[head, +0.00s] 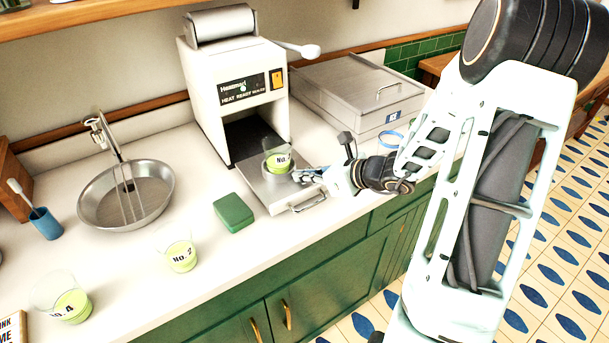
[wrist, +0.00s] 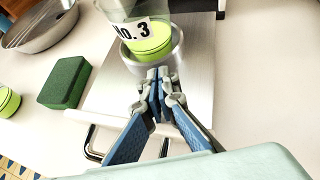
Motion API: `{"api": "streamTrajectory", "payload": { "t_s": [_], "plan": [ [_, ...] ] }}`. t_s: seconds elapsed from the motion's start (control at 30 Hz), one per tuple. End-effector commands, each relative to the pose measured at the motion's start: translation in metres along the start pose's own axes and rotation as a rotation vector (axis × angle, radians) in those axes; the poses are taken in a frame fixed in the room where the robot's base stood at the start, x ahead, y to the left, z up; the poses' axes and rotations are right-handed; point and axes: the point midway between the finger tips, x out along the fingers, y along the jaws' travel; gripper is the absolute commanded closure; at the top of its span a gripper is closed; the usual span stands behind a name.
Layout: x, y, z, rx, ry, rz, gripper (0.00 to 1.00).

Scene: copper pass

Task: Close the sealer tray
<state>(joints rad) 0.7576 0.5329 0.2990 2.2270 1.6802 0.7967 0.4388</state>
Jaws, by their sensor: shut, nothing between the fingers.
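The white sealer (head: 236,85) stands at the back of the counter with its metal tray (head: 274,192) pulled out toward the front edge. A cup labelled No. 3 (head: 278,158) with green contents sits in the tray's round holder; it also shows in the wrist view (wrist: 148,40). The tray's handle (head: 308,202) is at its front edge, and in the wrist view the handle (wrist: 92,146) is partly hidden by my fingers. My gripper (head: 308,175) is shut and empty, above the front part of the tray, its tips close to the cup holder (wrist: 165,62). I cannot tell whether they touch.
A green block (head: 233,212) lies left of the tray. Cups No. 2 (head: 180,252) and No. 4 (head: 65,302) stand farther left. A steel pan (head: 125,198) is at the back left. A metal box (head: 350,88) stands right of the sealer, near a blue-rimmed ring (head: 390,139).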

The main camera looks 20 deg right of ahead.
Motion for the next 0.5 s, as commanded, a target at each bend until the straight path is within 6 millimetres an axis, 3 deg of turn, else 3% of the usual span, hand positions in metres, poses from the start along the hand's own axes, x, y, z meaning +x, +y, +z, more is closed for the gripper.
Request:
{"api": "streamTrajectory", "payload": {
  "t_s": [0.27, 0.5],
  "plan": [
    [0.010, -0.004, 0.005, -0.003, 0.000, 0.001, 1.00],
    [0.048, -0.018, 0.027, -0.005, -0.003, 0.003, 1.00]
  ]
}}
